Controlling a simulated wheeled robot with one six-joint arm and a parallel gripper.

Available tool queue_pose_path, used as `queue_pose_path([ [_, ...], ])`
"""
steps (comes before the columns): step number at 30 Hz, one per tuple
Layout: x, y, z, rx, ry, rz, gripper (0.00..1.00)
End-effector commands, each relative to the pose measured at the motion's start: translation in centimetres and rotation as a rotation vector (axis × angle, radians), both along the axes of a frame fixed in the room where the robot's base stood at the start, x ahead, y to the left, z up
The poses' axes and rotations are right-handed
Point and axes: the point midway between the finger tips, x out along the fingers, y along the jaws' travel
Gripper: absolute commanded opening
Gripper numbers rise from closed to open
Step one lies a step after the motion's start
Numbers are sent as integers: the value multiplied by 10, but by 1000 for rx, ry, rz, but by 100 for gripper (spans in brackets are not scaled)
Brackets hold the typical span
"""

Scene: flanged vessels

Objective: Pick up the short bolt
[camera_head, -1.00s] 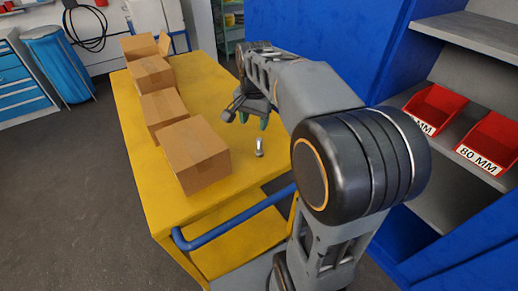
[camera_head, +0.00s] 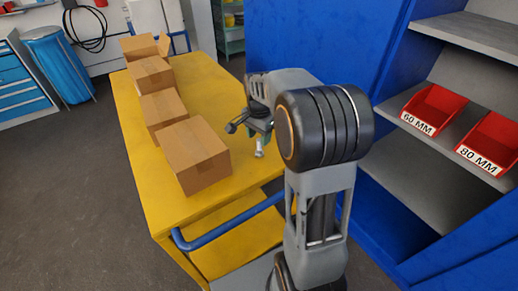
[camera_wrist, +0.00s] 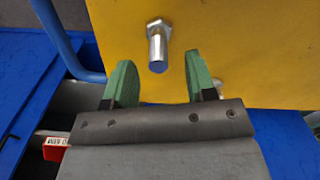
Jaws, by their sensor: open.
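A silver hex-headed bolt (camera_wrist: 158,47) shows in the wrist view on the yellow cart top, just beyond the gap between my green fingertips. A second bolt (camera_wrist: 220,87) is mostly hidden behind the right finger. I cannot tell which is the short one. My gripper (camera_wrist: 159,72) is open and empty, with its fingers apart. In the head view, one bolt (camera_head: 259,147) stands on the cart below my gripper (camera_head: 261,136), which partly covers the view of it.
The yellow cart (camera_head: 208,92) carries several cardboard boxes, the nearest box (camera_head: 193,155) left of the bolt. A blue handle (camera_head: 228,224) runs along the cart's front. A blue cabinet at right holds red bins marked 60 MM (camera_head: 433,108) and 80 MM (camera_head: 488,142).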

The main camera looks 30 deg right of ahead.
Motion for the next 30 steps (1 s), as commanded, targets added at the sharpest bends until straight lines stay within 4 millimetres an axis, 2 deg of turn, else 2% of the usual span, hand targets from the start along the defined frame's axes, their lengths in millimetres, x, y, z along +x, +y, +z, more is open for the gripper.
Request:
queue_pose_path([
  [6, -2, -2, -30, 2, 4, 0, 51],
  [9, -2, -2, -39, 1, 4, 0, 51],
  [19, -1, -2, -43, 0, 0, 0, 51],
  [30, -1, -2, -43, 0, 0, 0, 15],
])
